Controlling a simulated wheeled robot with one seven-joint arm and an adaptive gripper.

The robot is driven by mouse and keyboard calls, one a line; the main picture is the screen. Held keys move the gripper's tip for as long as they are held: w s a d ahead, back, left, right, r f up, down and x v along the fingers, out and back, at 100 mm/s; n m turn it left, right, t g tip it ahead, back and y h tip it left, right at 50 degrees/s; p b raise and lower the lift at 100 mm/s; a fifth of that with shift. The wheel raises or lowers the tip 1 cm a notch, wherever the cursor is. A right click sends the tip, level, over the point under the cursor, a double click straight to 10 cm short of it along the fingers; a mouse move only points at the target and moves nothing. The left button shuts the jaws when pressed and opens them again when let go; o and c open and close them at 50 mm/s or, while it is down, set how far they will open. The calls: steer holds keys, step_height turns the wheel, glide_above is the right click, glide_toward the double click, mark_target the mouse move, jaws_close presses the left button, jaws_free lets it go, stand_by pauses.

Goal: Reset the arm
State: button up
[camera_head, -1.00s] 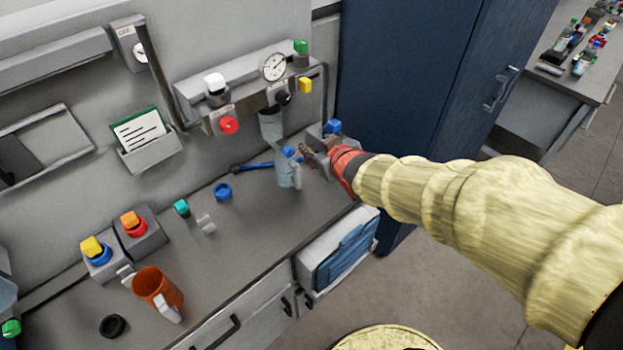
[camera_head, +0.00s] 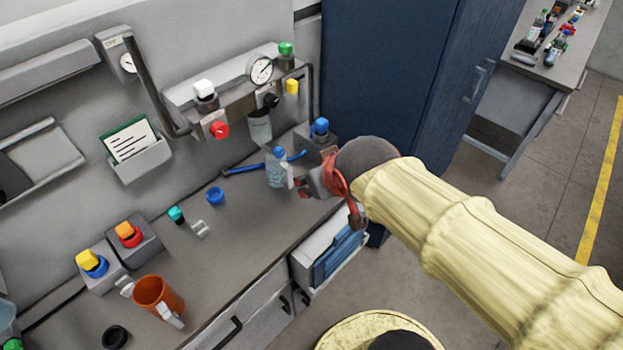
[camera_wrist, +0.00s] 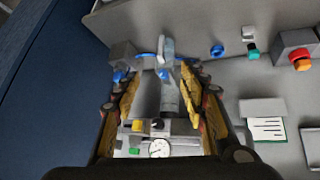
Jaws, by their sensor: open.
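My gripper (camera_head: 308,184) is at the end of my yellow-sleeved arm, over the right end of the grey bench. In the wrist view its two fingers (camera_wrist: 162,92) are spread apart with a gap between them. A clear jug with a blue top (camera_head: 277,172) stands on the bench just left of the gripper in the head view. In the wrist view the jug (camera_wrist: 167,50) shows beyond and between the fingertips. I cannot tell whether a finger touches it. My wrist partly hides the bench's right end.
A panel with a gauge (camera_head: 260,69) and coloured knobs is on the wall behind. A dark blue cabinet (camera_head: 385,85) stands close on the right. An orange mug (camera_head: 158,296) and a black ring (camera_head: 115,337) are on the bench at left. Open floor lies right.

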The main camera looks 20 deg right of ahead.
steer(key=shift+s+a, duration=0.15)
steer(key=shift+s, duration=0.2)
steer(key=s+a+g, duration=0.1)
steer(key=s+g, duration=0.1)
steer(key=s, duration=0.7)
steer(key=shift+s+a+r+m+y, duration=0.2)
steer(key=shift+s+r+m+y, duration=0.1)
steer(key=shift+m, duration=0.1)
steer(key=shift+f, duration=0.1)
